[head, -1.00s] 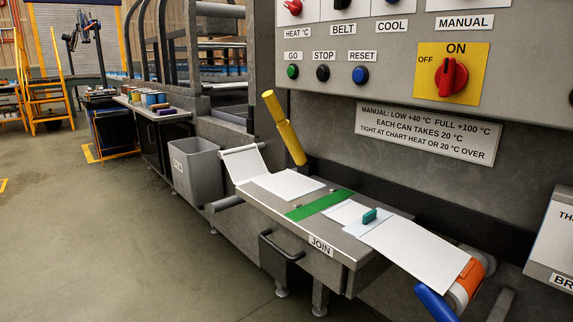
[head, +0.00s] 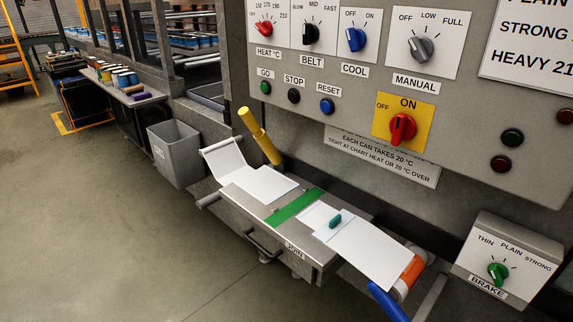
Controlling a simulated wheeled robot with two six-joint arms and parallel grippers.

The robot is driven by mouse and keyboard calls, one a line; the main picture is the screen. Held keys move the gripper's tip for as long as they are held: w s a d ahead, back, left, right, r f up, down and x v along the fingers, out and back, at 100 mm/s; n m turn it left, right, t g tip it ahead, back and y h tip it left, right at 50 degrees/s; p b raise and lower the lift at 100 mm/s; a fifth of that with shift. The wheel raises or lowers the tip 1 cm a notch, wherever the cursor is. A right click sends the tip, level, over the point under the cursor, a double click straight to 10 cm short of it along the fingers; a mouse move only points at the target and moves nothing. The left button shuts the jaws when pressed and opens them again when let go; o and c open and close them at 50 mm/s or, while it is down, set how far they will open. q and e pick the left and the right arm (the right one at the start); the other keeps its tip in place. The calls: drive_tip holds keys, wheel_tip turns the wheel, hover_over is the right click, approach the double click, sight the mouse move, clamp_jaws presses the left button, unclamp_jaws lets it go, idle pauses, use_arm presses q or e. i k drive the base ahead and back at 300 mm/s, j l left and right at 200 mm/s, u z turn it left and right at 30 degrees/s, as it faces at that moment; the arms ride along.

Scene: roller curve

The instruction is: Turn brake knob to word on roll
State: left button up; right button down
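The brake knob (head: 498,273) is green and sits on a box with a sloped face (head: 505,255) at the lower right. Its dial reads THIN, PLAIN and STRONG, with the label BRAKE below. I cannot tell for sure which word its pointer marks. The roll (head: 408,278) has an orange band and a white end, beside the blue handle (head: 388,302). White film (head: 370,250) runs from it up to the JOIN table (head: 290,245). No word on the roll is readable. Neither of my grippers is in view.
The control panel (head: 350,95) carries red, black, blue and grey knobs and a red switch (head: 402,127) on a yellow plate. A yellow lever (head: 260,135) stands behind the table. A grey bin (head: 175,153) stands at left, with open floor in front.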

sight(499, 272)
drive_tip(key=z, duration=1.6)
